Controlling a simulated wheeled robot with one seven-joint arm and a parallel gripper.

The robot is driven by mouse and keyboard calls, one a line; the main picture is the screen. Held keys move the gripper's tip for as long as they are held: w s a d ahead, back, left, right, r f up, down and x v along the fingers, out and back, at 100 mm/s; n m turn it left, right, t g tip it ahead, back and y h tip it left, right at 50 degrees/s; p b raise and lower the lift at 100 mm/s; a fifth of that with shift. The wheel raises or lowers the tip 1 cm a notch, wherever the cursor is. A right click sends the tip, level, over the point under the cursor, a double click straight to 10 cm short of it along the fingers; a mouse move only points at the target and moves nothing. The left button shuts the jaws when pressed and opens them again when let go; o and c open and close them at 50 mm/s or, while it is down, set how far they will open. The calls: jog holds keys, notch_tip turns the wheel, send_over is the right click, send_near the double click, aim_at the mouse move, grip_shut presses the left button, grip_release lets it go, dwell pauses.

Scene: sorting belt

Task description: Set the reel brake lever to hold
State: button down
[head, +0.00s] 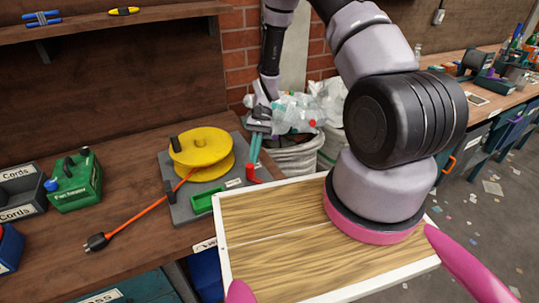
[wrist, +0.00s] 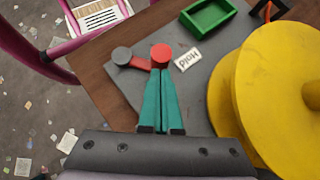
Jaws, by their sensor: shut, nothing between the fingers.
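The reel brake lever (head: 250,173) is red and sits at the front right corner of the reel's grey base. In the wrist view its red arm (wrist: 140,63) runs from a grey round end to a red knob (wrist: 161,53). The knob is beside the white "Hold" label (wrist: 187,60). My gripper (head: 253,158) has teal fingers, shut and empty. In the wrist view the fingertips (wrist: 160,72) are right at the knob; I cannot tell whether they touch it. The yellow reel (head: 200,148) stands left of my gripper in the head view.
A green tray (head: 204,202) is on the base (head: 180,211). An orange cord with a black plug (head: 97,242) lies on the bench. A green fastener box (head: 75,181) stands at left. Clear bags (head: 297,112) are behind my gripper. A wooden-topped white tray (head: 290,262) is in front.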

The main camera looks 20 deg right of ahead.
jog(key=shift+s+a+n+g+h, duration=0.3)
jog(key=shift+a+n+h, duration=0.3)
jog(key=shift+n, duration=0.3)
jog(key=shift+s+a, duration=0.1)
jog(key=shift+a, duration=0.15)
jog(key=shift+s+a, duration=0.1)
jog(key=shift+a, duration=0.1)
jog(key=v, duration=1)
jog(key=shift+w+d+r, duration=0.2)
jog(key=shift+w+r, duration=0.05)
